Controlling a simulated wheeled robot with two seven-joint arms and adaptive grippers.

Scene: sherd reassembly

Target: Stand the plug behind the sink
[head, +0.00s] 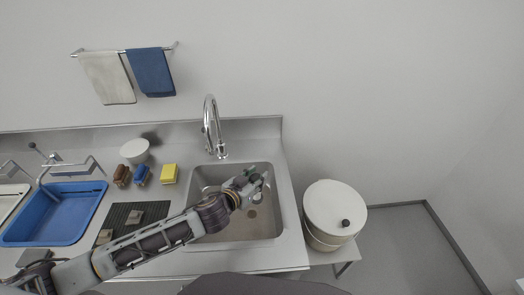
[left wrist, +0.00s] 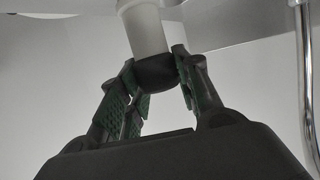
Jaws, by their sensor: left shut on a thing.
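The sink (head: 212,178) is a grey basin set in the counter, with a round drain in its floor. My left gripper (head: 256,187) is over the right part of the basin. In the left wrist view, the left gripper (left wrist: 160,85) is shut on a dark rounded piece (left wrist: 156,70), which I take to be the plug. In the head view the fingers largely hide the held piece. My right gripper is not in view.
A chrome tap (head: 210,110) rises behind the basin. A yellow sponge (head: 169,173), a blue brush (head: 141,174), a brown brush (head: 121,175) and a white bowl (head: 135,150) stand left. A dark mat (head: 152,209) lies left of the sink. A lidded bin (head: 333,210) stands right.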

